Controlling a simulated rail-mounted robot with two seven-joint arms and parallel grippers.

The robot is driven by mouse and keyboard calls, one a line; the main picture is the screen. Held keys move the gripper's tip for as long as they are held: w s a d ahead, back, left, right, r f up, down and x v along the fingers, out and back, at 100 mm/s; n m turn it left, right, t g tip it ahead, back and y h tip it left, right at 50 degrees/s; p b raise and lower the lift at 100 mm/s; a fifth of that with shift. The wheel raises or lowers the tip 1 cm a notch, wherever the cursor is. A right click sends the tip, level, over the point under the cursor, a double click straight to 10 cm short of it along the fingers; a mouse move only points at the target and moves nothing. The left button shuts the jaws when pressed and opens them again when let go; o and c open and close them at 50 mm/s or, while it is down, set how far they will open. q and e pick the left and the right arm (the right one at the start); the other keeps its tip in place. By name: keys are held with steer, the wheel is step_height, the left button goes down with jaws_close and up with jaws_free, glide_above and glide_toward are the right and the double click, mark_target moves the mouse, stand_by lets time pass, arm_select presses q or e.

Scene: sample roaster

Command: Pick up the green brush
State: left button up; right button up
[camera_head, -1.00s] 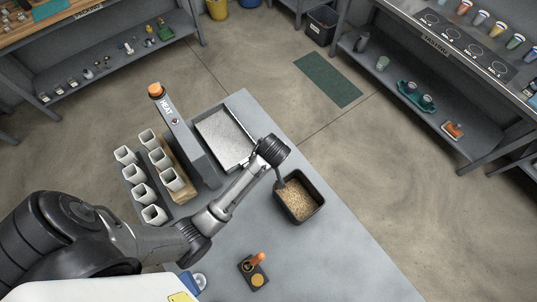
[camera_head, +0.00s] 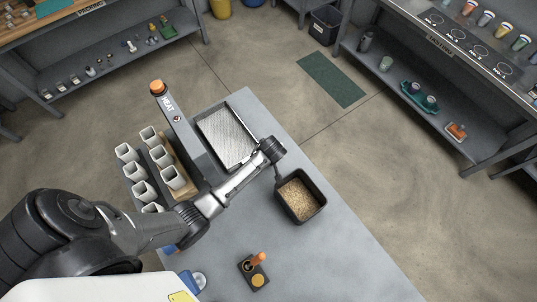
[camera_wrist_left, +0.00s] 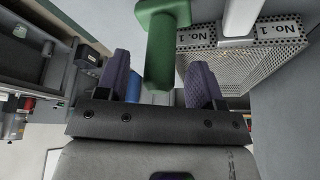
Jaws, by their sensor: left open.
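The green brush (camera_wrist_left: 160,45) shows large in the left wrist view, with a wide upper part and a narrower block below. My left gripper (camera_wrist_left: 160,75) is open, one dark finger on each side of the brush's lower end in the picture. I cannot tell whether the fingers touch it, and nothing shows them closed on it. In the head view my left arm comes in from the left over the table, and I cannot make out its fingers or the brush there. My right gripper is not in view.
A perforated metal part (camera_wrist_left: 245,65) with No. 1 labels is close right of the gripper.

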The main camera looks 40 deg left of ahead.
arm_select(q)
steer(key=shift+x, duration=1.1)
steer(key=c, duration=1.1)
